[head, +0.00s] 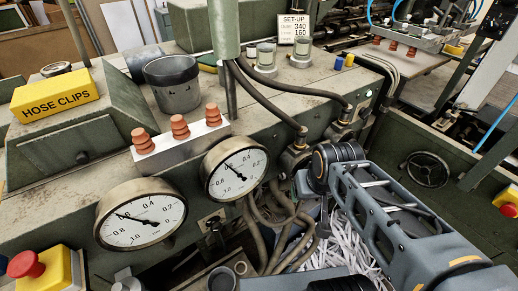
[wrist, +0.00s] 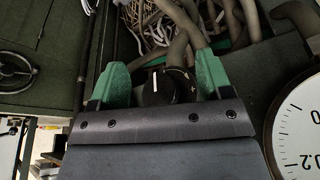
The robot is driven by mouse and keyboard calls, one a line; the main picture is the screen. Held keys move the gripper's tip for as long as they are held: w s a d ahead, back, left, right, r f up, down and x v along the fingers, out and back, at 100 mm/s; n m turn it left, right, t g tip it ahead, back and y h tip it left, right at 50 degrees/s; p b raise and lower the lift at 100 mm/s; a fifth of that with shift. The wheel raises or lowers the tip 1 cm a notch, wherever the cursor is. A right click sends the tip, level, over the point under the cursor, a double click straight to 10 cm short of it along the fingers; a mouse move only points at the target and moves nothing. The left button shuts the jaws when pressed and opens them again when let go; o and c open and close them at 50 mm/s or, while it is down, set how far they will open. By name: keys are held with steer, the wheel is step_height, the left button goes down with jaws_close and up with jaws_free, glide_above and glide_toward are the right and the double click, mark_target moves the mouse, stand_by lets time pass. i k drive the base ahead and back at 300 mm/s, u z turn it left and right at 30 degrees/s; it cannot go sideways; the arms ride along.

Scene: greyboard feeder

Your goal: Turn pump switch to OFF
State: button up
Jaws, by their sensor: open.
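In the wrist view a round black knob (wrist: 168,88) with a white pointer line shows between the two green fingers of my gripper (wrist: 161,74). I take it for the pump switch, but I can read no ON or OFF label. A small white cross-like mark lies at its right side. My gripper is open, one finger on each side of the knob. Whether the fingers touch it I cannot tell. Part of the knob is hidden behind the gripper body. In the head view my arm comes in from the lower right, and I cannot make out the fingertips or the knob there.
Two dial gauges (head: 141,215) (head: 236,168) stand on the machine's front; one fills the right of the wrist view (wrist: 298,125). Hoses (head: 268,232) hang close by. Paper strips (head: 350,247) lie below. A handwheel (head: 427,168) and a red button (head: 27,264) also show.

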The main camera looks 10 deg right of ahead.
mark_target(364, 112)
steer(key=z, duration=0.05)
steer(key=k, duration=0.5)
steer(key=z, duration=1.6)
steer(key=i, duration=0.9)
steer(key=u, duration=1.75)
